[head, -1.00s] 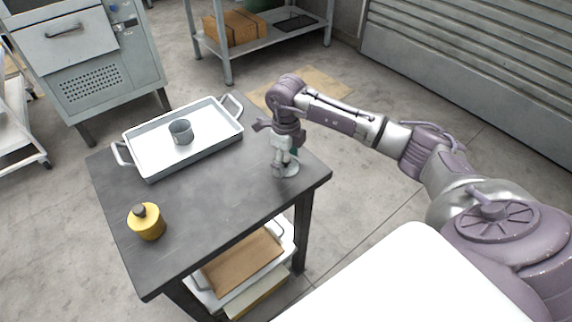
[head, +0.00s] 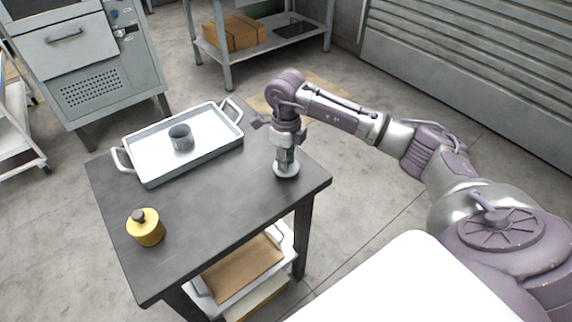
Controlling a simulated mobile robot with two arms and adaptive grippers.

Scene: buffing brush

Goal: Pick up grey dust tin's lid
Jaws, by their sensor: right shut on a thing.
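The grey dust tin (head: 181,138) stands open, without a lid, in the white tray on the table. A pale grey round lid (head: 286,171) is at the right part of the tabletop, under my right gripper. My right gripper (head: 286,161) points down and is shut on the lid from above. The fingers hide the lid's middle. I cannot tell whether the lid touches the table or hangs just above it. My left gripper is not in view.
The white tray (head: 158,172) with raised handles covers the back left of the dark table (head: 215,205). A yellow tin (head: 147,230) with a dark knob stands at the front left. The tabletop between them and the lid is clear.

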